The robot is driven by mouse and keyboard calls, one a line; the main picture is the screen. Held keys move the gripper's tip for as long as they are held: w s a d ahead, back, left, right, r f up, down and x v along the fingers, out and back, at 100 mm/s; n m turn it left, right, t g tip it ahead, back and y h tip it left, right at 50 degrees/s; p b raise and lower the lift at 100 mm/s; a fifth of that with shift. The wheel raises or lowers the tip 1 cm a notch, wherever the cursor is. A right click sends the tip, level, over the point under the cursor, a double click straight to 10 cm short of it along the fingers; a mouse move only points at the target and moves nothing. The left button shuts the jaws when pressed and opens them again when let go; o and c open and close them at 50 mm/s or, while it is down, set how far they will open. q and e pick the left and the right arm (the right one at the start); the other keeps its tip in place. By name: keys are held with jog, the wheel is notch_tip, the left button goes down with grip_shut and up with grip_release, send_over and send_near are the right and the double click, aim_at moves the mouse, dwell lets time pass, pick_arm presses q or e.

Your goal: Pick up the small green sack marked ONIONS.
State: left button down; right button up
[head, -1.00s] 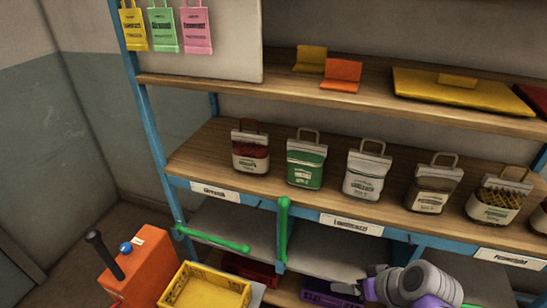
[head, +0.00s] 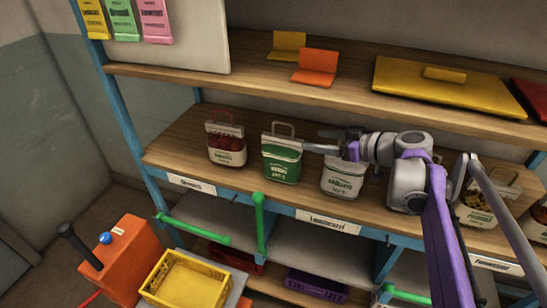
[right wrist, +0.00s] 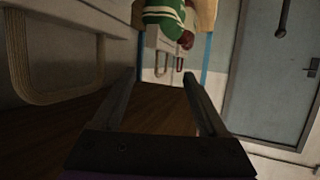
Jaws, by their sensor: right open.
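The small green sack (head: 282,163) stands upright on the middle shelf with its loop handle up, second from the left in the row. It has white print that is too small to read for certain. It also shows at the top of the right wrist view (right wrist: 163,14), past the fingertips. My right gripper (head: 314,142) is open and empty. Its fingers point left at the green sack's upper right side, above the white sack. Whether a fingertip touches the green sack, I cannot tell. In the right wrist view the two fingers (right wrist: 160,76) are spread apart. My left gripper is not in view.
A red-topped sack (head: 226,145) stands left of the green one, and a white sack (head: 343,180) close on its right, under my gripper. My right arm hides part of the row. The upper shelf (head: 200,80) runs above. A yellow crate (head: 187,280) sits below left.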

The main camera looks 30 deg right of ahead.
aim_at(285, 137)
jog(key=x, duration=1)
jog(key=shift+a+f, duration=0.1)
jog(key=shift+f, duration=0.2)
jog(key=shift+s, duration=0.15)
jog(key=shift+c, duration=0.6)
grip_shut()
